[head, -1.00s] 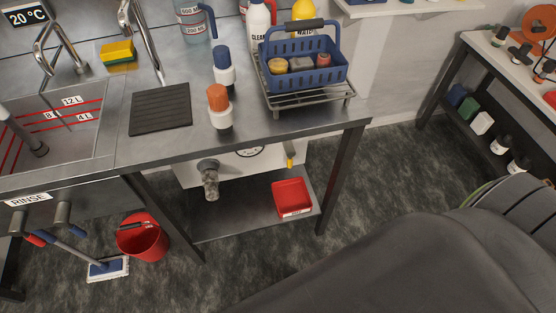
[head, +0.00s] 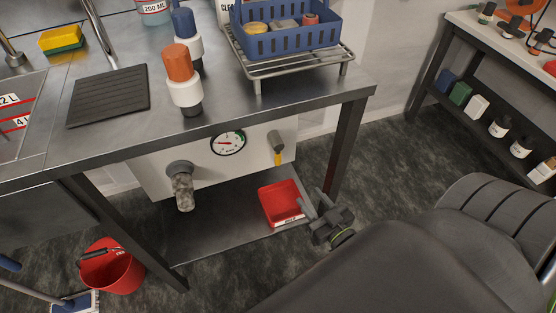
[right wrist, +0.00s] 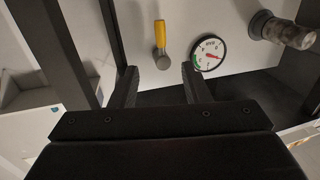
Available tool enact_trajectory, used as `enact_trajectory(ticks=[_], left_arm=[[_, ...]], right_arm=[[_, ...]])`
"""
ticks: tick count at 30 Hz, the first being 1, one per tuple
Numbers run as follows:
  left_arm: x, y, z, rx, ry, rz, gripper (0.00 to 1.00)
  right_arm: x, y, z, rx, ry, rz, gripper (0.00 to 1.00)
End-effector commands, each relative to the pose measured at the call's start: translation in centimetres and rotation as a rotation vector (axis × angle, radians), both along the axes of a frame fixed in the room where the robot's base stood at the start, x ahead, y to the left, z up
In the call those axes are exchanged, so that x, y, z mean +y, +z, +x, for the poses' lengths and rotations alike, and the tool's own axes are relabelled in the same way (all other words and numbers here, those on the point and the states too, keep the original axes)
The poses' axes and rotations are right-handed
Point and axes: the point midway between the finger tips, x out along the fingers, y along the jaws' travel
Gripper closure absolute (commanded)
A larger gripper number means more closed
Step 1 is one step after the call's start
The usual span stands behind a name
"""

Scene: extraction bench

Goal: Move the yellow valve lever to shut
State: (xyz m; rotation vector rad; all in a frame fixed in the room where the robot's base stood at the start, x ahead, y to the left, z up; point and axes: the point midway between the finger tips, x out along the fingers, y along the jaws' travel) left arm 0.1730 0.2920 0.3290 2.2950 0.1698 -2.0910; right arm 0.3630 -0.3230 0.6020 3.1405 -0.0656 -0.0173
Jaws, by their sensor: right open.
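The yellow valve lever (head: 278,159) hangs down from its grey valve body (head: 275,140) on the white panel under the bench. In the right wrist view the yellow lever (right wrist: 160,33) lies beyond the fingertips and points to the top of the picture. My right gripper (head: 315,208) is below and right of the lever, close to the red bin. In the right wrist view my right gripper (right wrist: 158,80) is open and empty, its fingers apart from the lever. My left gripper is in neither view.
A red bin (head: 278,203) stands on the lower shelf. A bench leg (head: 345,150) rises to the lever's right. A red bucket (head: 110,267) is on the floor.

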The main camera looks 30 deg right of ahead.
Motion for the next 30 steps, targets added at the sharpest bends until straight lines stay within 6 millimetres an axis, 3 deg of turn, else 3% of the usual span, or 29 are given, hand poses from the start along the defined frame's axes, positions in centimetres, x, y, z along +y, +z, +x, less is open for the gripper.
enact_trajectory(ticks=[5, 21, 30], left_arm=[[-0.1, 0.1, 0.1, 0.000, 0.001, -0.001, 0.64], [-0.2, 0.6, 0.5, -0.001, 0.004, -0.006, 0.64], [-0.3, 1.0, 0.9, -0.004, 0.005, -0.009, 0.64]], right_arm=[[0.0, 0.5, 1.6, -0.017, 0.004, -0.001, 0.57], [-0.4, 0.5, 12.5, -0.014, 0.003, -0.001, 0.57], [-0.6, 0.4, 16.6, -0.012, 0.003, 0.001, 0.57]])
